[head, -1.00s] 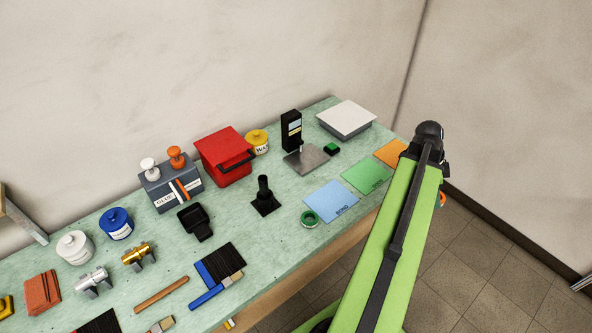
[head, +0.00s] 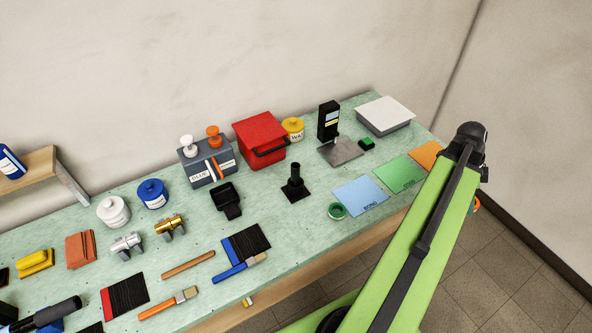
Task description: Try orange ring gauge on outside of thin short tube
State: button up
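A small part of an orange ring-like thing (head: 477,205) shows past the right side of my green arm, beyond the bench's right end. The arm hides the rest of it, so I cannot tell whether it is held. My gripper's fingers are hidden behind the arm. I cannot make out for certain which thing is the thin short tube. A black upright tube on a square foot (head: 295,180) stands mid-bench. A dark cylinder (head: 58,311) lies at the lower left, partly cut off. A green ring (head: 337,211) lies near the front edge.
The green bench (head: 310,232) runs along the wall. Blue (head: 360,196), green (head: 399,171) and orange (head: 427,154) mats lie at its right. A red box (head: 260,135), a gauge stand (head: 341,150) and a grey-white block (head: 385,115) stand behind. Brushes and black strips lie at front left.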

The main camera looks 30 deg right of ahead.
notch_tip(320, 180, up, 6)
jog(key=p, duration=0.5)
jog(key=shift+p, duration=0.4)
notch_tip(320, 180, down, 5)
jog(key=b, duration=0.5)
jog(key=shift+f+b, duration=0.2)
jog(key=shift+b, duration=0.1)
